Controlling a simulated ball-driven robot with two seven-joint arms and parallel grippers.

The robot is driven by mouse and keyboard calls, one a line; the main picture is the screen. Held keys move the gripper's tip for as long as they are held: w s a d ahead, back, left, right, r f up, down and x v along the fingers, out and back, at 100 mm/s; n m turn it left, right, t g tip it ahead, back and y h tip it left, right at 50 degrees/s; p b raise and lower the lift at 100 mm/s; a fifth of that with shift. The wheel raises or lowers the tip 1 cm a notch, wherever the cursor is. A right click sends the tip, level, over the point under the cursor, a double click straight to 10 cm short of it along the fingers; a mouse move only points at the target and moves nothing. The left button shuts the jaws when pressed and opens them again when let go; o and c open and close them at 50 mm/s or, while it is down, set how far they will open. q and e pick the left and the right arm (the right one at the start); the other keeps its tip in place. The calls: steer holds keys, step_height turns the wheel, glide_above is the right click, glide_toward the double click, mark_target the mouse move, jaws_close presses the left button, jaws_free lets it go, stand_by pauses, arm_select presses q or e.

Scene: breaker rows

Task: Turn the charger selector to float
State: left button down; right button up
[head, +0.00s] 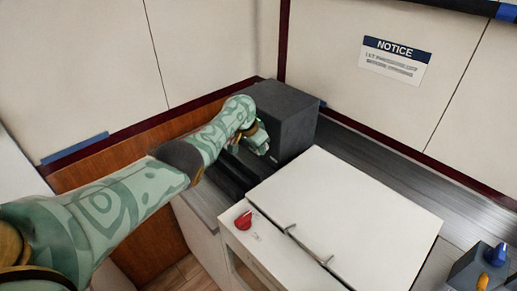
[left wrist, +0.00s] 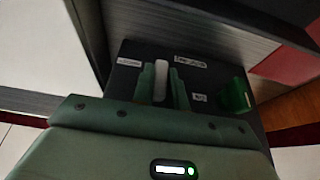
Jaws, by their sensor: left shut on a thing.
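The charger appears to be the dark grey box (head: 290,115) in the back corner of the counter in the head view. My left gripper (head: 258,143) is at its front face. In the left wrist view the charger's dark panel (left wrist: 125,85) fills the middle. A white selector handle (left wrist: 160,75) stands up between the two green fingers of my left gripper (left wrist: 160,90), which is shut on it. The handle lies roughly upright in that picture. Small white labels (left wrist: 190,62) sit around it, too small to read. The fingers hide the handle's lower part. My right gripper is not in view.
A white cabinet (head: 345,215) with a red knob (head: 243,221) and a thin handle stands in front of the charger. A grey box with a blue knob (head: 497,254) and an orange one is at the lower right. A notice (head: 394,62) hangs on the wall.

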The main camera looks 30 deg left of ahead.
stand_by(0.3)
arm_select(q)
steer(key=c, duration=1.4)
jaws_free()
steer(key=p+v, duration=1.2)
steer(key=v, duration=0.4)
steer(key=shift+a+p, duration=0.2)
steer(key=shift+p, duration=0.2)
steer(key=shift+w+r, duration=0.1)
